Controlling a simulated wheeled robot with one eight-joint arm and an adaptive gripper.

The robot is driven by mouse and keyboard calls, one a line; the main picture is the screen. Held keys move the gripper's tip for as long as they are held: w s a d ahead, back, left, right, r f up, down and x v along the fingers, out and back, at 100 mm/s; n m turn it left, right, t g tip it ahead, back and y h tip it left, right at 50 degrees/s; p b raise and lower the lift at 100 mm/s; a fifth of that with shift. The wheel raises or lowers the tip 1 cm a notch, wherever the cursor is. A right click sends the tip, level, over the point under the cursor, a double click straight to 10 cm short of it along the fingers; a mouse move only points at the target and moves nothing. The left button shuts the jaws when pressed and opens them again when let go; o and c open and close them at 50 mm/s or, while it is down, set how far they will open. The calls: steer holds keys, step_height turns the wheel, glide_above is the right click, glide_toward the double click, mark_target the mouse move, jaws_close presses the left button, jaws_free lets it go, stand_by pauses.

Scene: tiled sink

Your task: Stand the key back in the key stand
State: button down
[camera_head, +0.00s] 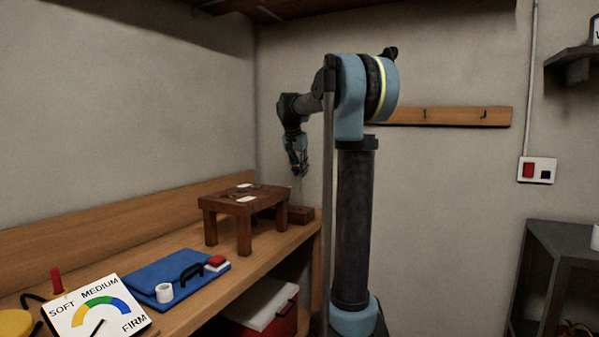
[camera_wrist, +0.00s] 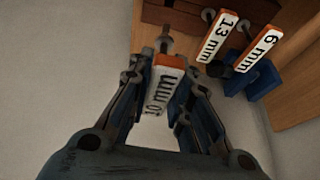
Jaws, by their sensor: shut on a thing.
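My gripper (camera_head: 298,172) hangs above the far right end of the bench, close to a small brown block (camera_head: 302,214). In the wrist view, my gripper (camera_wrist: 163,80) is shut on a key with a white and orange tag reading 10 mm (camera_wrist: 166,88). Its dark end points away from my wrist, and part of it is hidden between the fingers. Two other tagged keys, 13 mm (camera_wrist: 217,38) and 6 mm (camera_wrist: 257,50), show to the right of it by dark brown wood (camera_wrist: 185,17). I cannot tell whether that wood is the key stand.
A low wooden riser (camera_head: 222,199) with white-tagged items on top stands left of my gripper. A blue mat (camera_head: 165,275) with small items and a firmness gauge (camera_head: 98,308) lie nearer on the bench (camera_head: 265,246). A wall meets the bench's far end.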

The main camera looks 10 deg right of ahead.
mark_target(300, 183)
steer(key=shift+s+a, duration=0.1)
steer(key=shift+f, duration=2.85)
steer(key=shift+f, duration=2.3)
steer(key=c, duration=1.4)
jaws_free()
steer(key=shift+r, duration=0.1)
steer(key=v, duration=1.1)
steer(key=shift+s+a+r, duration=0.15)
steer(key=shift+a+r, duration=0.05)
steer(key=shift+r, duration=0.1)
